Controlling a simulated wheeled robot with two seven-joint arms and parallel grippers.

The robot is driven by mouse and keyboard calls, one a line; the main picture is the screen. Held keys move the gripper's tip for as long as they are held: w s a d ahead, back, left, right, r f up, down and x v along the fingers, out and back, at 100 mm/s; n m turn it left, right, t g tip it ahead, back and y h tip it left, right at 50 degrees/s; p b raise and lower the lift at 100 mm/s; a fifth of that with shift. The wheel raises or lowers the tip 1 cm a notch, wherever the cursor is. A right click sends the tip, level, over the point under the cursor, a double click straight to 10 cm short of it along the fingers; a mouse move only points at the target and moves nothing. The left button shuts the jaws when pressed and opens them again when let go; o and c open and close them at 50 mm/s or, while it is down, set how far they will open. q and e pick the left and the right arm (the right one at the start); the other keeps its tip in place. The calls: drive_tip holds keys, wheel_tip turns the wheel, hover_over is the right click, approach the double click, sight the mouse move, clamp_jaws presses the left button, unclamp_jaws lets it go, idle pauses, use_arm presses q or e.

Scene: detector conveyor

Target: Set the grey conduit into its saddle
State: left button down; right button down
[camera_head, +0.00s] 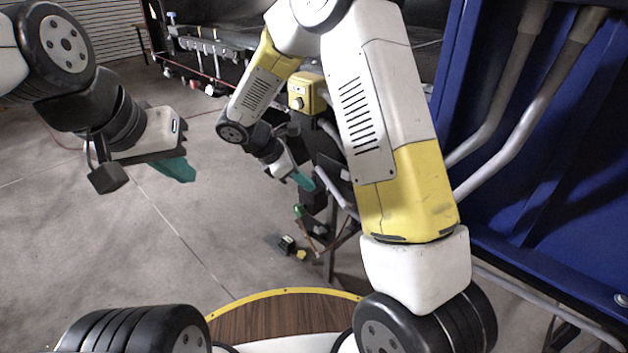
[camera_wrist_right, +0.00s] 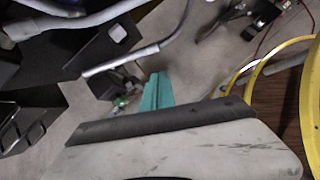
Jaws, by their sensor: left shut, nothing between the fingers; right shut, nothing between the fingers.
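A short grey tube, probably the grey conduit (camera_wrist_right: 122,60), lies slantwise beyond my right gripper in the right wrist view. A grey tube also shows beside my right gripper in the head view (camera_head: 342,194). My right gripper (camera_wrist_right: 163,78) has teal fingers shut and empty. Its fingertips are close to the tube in the picture, apart from it. My left gripper (camera_head: 188,174) is shut and empty over open floor at the left. I cannot make out the saddle for certain.
Black brackets (camera_wrist_right: 108,42) and more grey pipes (camera_wrist_right: 70,18) crowd the upper left of the wrist view. A blue panel (camera_head: 560,150) with thick grey pipes stands at the right. Small items (camera_head: 288,244) show low near the stand. The floor (camera_head: 190,235) at left is clear.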

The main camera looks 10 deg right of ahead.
sight(333, 189)
drive_tip(key=shift+w+a+f+n, duration=0.7)
drive_tip(key=shift+w+a+f, duration=0.15)
drive_tip(key=shift+f, duration=0.05)
drive_tip(key=d+r+x, duration=0.2)
drive_tip(key=x, duration=1.1)
drive_tip(key=shift+w+d, duration=0.2)
drive_tip(key=shift+w, duration=0.2)
drive_tip(key=shift+d, duration=0.1)
